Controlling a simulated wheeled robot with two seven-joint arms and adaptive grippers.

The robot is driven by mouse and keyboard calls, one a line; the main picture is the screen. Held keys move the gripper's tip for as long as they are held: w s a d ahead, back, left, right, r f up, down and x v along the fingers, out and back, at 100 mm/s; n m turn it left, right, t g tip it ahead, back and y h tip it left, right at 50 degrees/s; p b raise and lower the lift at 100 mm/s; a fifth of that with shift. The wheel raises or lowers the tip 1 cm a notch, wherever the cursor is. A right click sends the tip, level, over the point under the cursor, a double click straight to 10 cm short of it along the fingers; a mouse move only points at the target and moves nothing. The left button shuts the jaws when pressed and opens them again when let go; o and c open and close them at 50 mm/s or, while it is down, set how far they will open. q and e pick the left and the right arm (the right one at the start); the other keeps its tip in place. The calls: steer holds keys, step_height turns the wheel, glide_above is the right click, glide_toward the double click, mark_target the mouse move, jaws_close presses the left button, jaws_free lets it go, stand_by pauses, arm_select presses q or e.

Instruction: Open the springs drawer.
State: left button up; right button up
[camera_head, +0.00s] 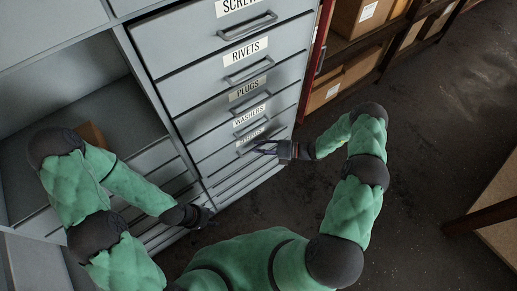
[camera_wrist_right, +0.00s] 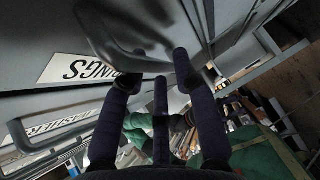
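The springs drawer (camera_head: 225,157) is a grey front low in the cabinet and looks closed, flush with the drawers above. Its label (camera_wrist_right: 92,68) reads upside down in the right wrist view, partly covered by a finger. Its metal handle (camera_wrist_right: 122,38) is close in front of my right gripper (camera_wrist_right: 159,68). The dark fingers are spread apart, with tips at the handle; I cannot tell whether they touch it. In the head view my right gripper (camera_head: 264,147) is at this handle. My left gripper (camera_head: 205,215) is low beside the cabinet, its fingers too dark to read.
Drawers labelled screws, rivets (camera_head: 246,52), plugs and washers (camera_head: 250,115) sit above, each with a bar handle. An open grey compartment (camera_head: 70,85) is at the left. Shelves with cardboard boxes (camera_head: 355,15) stand at the right.

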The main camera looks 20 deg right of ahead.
steer(key=shift+w+a, duration=0.15)
steer(key=shift+a, duration=0.15)
jaws_close()
steer(key=s+d+p, duration=0.1)
steer(key=s+d, duration=0.2)
steer(key=s, duration=0.6)
steer(key=s+d+p, duration=0.1)
steer(key=s+d, duration=0.3)
steer(key=s, duration=0.6)
steer(key=s+d+p, duration=0.1)
steer(key=s+d, duration=0.2)
steer(key=s, duration=0.6)
steer(key=shift+s+d+p, duration=0.25)
steer(key=shift+s+p, duration=0.05)
steer(key=shift+p, duration=0.05)
